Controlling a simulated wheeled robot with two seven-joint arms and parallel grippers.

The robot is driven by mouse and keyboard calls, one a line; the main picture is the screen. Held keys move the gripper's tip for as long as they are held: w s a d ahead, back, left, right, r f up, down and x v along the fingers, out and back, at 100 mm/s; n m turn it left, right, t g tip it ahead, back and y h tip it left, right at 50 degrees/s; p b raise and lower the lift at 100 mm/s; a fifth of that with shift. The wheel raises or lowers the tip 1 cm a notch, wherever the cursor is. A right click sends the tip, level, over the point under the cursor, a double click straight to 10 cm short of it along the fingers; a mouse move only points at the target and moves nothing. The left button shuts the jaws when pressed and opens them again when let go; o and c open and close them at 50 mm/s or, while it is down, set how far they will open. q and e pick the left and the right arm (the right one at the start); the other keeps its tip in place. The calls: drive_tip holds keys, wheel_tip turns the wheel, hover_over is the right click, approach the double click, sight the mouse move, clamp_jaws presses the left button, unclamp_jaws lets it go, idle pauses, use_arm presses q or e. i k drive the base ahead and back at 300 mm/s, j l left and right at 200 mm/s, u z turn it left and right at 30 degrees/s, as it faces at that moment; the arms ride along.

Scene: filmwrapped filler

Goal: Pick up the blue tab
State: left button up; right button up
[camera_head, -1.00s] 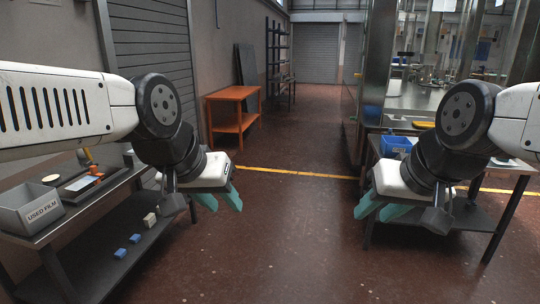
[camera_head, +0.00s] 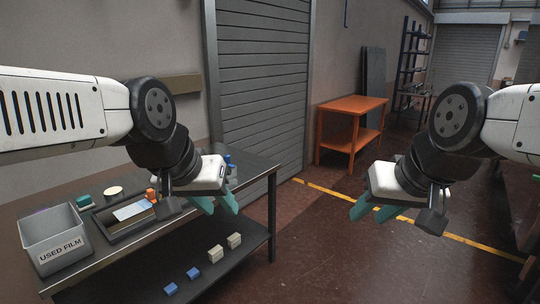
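Several small blue pieces show. Two blue blocks (camera_head: 193,273) lie on the lower shelf of the left table, and other blue items (camera_head: 229,159) stand on its top, partly hidden behind my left gripper. I cannot tell which is the blue tab. My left gripper (camera_head: 214,209) is open and empty, its teal fingers apart in front of the table's right part.
The table (camera_head: 255,165) holds a grey bin (camera_head: 55,240) labelled USED FILM, a dark tray (camera_head: 110,228) with a pale sheet and orange piece, a green item and a round disc. Cream blocks (camera_head: 216,253) lie below. An orange table (camera_head: 352,104) stands behind; floor between is clear.

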sight(226, 158)
drive_tip(key=i+u, duration=0.15)
drive_tip(key=i, duration=0.5)
drive_tip(key=i+l+u, duration=0.1)
drive_tip(key=i, duration=0.5)
drive_tip(key=i+l+u, duration=0.15)
drive_tip(key=i+u, duration=0.25)
drive_tip(key=i+l+u, duration=0.2)
drive_tip(key=u, duration=0.2)
drive_tip(key=i+l+u, duration=0.25)
drive_tip(key=u, duration=0.15)
drive_tip(key=i+l+u, duration=0.2)
drive_tip(key=l+u, duration=0.2)
